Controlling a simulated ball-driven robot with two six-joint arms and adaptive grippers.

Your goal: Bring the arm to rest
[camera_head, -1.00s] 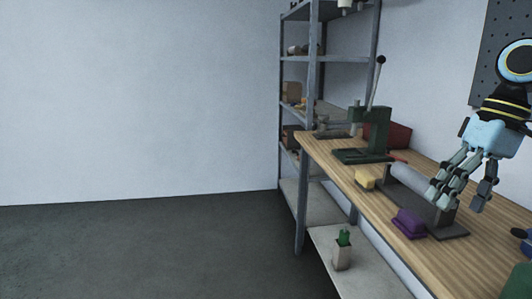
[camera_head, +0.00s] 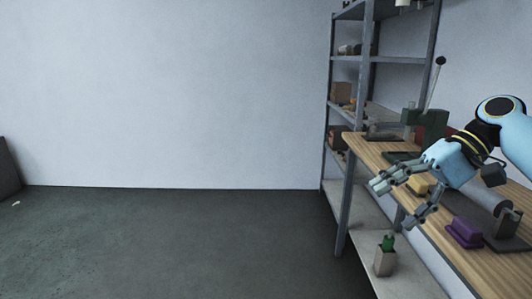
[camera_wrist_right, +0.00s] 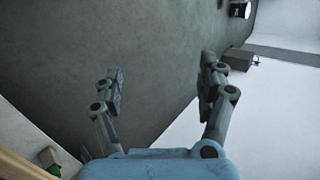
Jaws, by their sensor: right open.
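My right gripper (camera_head: 400,199) is open and empty in the head view. It hangs over the near-left edge of the wooden workbench (camera_head: 466,266), its fingers pointing left and down. In the right wrist view the two spread fingers of the right gripper (camera_wrist_right: 162,95) have nothing between them, with dark floor and pale wall beyond. My right arm comes in from the right edge of the head view. My left gripper is in neither view.
A metal shelf rack (camera_head: 368,70) stands behind.

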